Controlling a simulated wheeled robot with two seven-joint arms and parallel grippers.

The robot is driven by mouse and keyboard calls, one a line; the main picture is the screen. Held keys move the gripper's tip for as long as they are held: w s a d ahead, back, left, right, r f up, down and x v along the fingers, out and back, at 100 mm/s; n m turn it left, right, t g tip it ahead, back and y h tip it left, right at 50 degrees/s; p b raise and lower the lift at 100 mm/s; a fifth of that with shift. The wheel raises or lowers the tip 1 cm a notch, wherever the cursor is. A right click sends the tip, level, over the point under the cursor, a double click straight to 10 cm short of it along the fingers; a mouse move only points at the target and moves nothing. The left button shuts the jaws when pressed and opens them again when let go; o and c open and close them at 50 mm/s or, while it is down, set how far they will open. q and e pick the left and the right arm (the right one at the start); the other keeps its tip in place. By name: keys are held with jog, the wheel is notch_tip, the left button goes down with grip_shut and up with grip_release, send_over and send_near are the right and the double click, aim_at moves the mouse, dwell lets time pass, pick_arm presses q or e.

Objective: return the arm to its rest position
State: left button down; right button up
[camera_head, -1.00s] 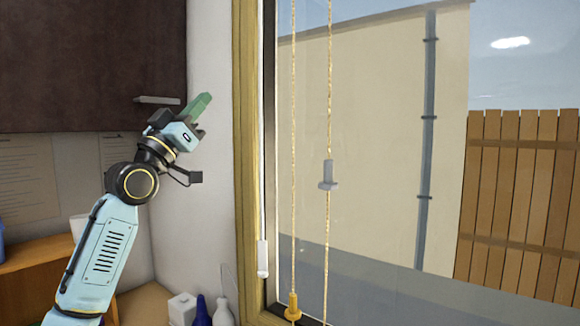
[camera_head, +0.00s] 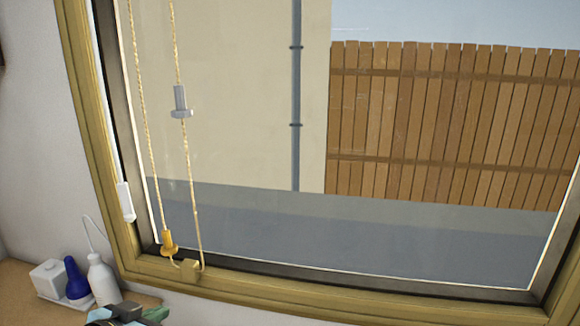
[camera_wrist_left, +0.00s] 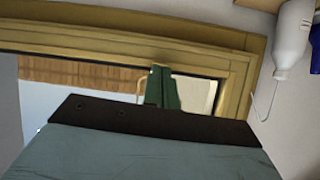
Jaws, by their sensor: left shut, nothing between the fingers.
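My left gripper (camera_head: 155,314) shows only in part at the bottom edge of the head view, below the window and just right of the white bottle. Its green fingers point to the right. The rest of my left arm is out of the picture. In the left wrist view the green fingers (camera_wrist_left: 163,88) are together with nothing between them, in front of the window frame. My right gripper is in neither view.
A wooden window frame (camera_head: 105,190) fills most of the head view. A looped cord with a grey toggle (camera_head: 181,102) and a yellow toggle (camera_head: 169,243) hangs before it. A white bottle (camera_head: 102,280), a blue bottle (camera_head: 76,279) and a white box (camera_head: 48,278) stand at lower left.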

pick_arm(q)
jog(key=s+d+f+n+g+y, duration=0.15)
jog(key=s+f+g, duration=0.4)
jog(key=s, duration=0.75)
jog(key=s+d+f+g+y, duration=0.1)
jog(key=s+d+f+g, duration=0.15)
jog(key=s+f, duration=0.8)
jog(key=s+f+g+b, duration=0.25)
jog(key=f+b, duration=0.25)
jog(key=f, duration=2.2)
jog(key=s+a+f+b, duration=0.2)
jog(key=s+f, duration=0.6)
jog(key=f, duration=0.2)
jog(key=s+a+f+b, duration=0.1)
jog(key=s+f+b, duration=0.1)
jog(key=s+f, duration=0.7)
jog(key=shift+s+a+f, duration=0.3)
jog(key=shift+a+f, duration=0.1)
jog(key=shift+f, duration=0.15)
jog(key=shift+w+m+g+y, duration=0.1)
jog(key=shift+m+g+y, duration=0.15)
